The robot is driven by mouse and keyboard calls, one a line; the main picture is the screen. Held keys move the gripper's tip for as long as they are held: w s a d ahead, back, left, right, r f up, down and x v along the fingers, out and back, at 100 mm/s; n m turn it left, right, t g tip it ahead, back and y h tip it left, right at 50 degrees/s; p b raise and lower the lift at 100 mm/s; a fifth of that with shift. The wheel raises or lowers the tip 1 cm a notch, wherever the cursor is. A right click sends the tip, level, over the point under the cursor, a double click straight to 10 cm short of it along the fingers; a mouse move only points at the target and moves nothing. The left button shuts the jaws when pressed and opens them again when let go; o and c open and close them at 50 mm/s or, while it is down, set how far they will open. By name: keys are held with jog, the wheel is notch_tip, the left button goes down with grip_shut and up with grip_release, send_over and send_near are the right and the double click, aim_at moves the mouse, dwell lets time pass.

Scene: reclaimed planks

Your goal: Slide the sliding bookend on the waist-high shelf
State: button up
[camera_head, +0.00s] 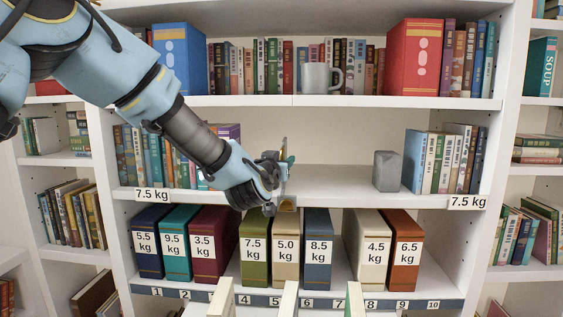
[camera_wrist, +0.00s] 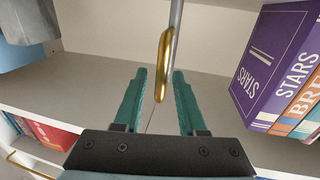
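The sliding bookend shows in the wrist view as a thin grey upright plate (camera_wrist: 176,14) seen edge-on, with a rounded brass handle (camera_wrist: 163,68) on its front. In the head view the bookend (camera_head: 285,152) stands near the middle of the waist-high shelf (camera_head: 335,185), partly hidden by my gripper (camera_head: 282,180). My gripper reaches in from the left at the shelf's front. Its two teal fingers are apart, with the brass handle between them in the wrist view. A gap shows beside each finger, so it does not look clamped.
Upright books, including a purple one (camera_wrist: 275,62), stand left of the bookend in the head view, partly behind my arm. A grey block (camera_head: 386,171) stands to the right, beside more books (camera_head: 435,160). The shelf between bookend and block is clear. Weight-labelled binders (camera_head: 318,245) line the shelf below.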

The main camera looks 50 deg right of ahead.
jog(key=b+v, duration=0.3)
jog(key=v, duration=0.7)
jog(key=shift+s+a, duration=0.15)
jog(key=shift+a, duration=0.25)
jog(key=w+a+f+n+t+y, duration=0.15)
jog(key=w+a+f+y, duration=0.45)
jog(key=w+a, duration=0.65)
jog(key=w+a+f+n+y+p, duration=0.1)
jog(key=w+a+f+n+y, duration=0.1)
jog(key=w+a+f, duration=0.35)
jog(key=w+a+f+n+y+p, duration=0.1)
jog(key=w+a+f+n+y, duration=0.15)
jog(key=a, duration=0.65)
jog(key=s+a+f+n+g+y, duration=0.1)
jog(key=s+a+n+g+y, duration=0.1)
jog(key=a, duration=0.7)
jog(key=s+a+f+n+g+y, duration=0.2)
jog(key=a, duration=0.8)
jog(key=s+a+f+n+g+y+p, duration=0.1)
jog(key=s+a+n+g+y, duration=0.1)
jog(key=a, duration=0.8)
jog(key=shift+s+a+f+n, duration=0.1)
jog(key=shift+s+f+n, duration=0.25)
jog(key=shift+s, duration=0.25)
